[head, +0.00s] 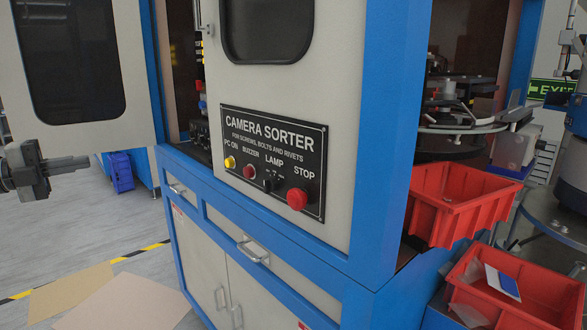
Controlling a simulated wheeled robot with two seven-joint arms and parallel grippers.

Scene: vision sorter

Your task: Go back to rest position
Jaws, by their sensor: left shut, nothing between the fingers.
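My left gripper (88,163) comes in from the left edge in the head view. Its dark fingers point right and are shut, with nothing between them. It is in the air in front of the lower part of the left cabinet door (130,100), clear of the control panel. The blue and grey camera sorter (383,120) fills the middle. My right gripper is out of view.
The left door stands open; a gap shows beside the middle door (340,60). Two red bins (455,216) (550,283) sit at the right. Cardboard sheets (125,303) lie on the floor near a yellow-black stripe (130,255). Grey floor at lower left is mostly open.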

